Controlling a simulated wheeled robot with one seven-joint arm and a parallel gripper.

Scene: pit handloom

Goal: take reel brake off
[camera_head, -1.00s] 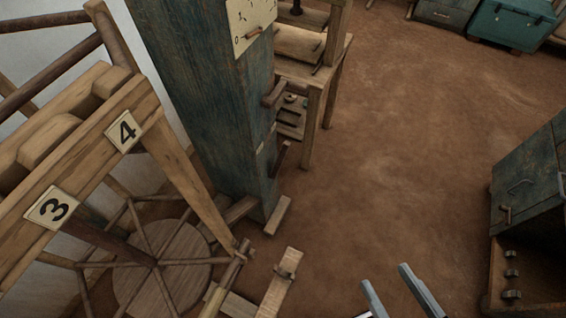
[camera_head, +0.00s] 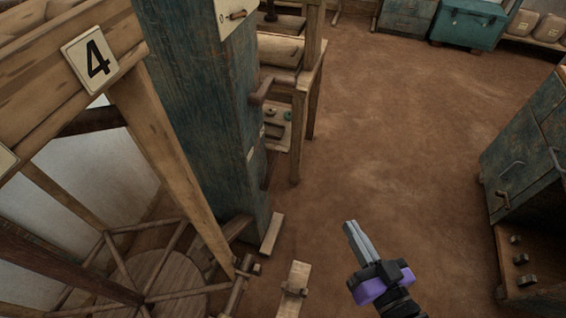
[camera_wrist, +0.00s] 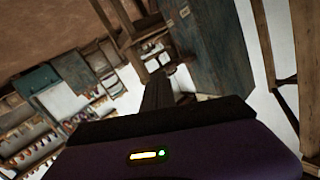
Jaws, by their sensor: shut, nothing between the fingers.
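The reel (camera_head: 165,275) is a spoked wooden frame with a round disc, low at the left in the head view, partly cut off by the frame edge. Beside it stands a short upright wooden piece with a dark band (camera_head: 296,288) and thin bars (camera_head: 243,275). I cannot tell for sure which part is the reel brake. My gripper (camera_head: 350,226) is shut and empty, over bare floor to the right of these parts and apart from them. In the wrist view its dark fingers (camera_wrist: 158,92) point toward the teal post.
A teal post (camera_head: 205,110) with wooden pegs (camera_head: 262,90) stands right of the reel. A beam with a number 4 plate (camera_head: 92,58) crosses the upper left. A teal cabinet (camera_head: 520,150) is at the right, and a teal chest (camera_head: 470,25) at the back. The middle floor is clear.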

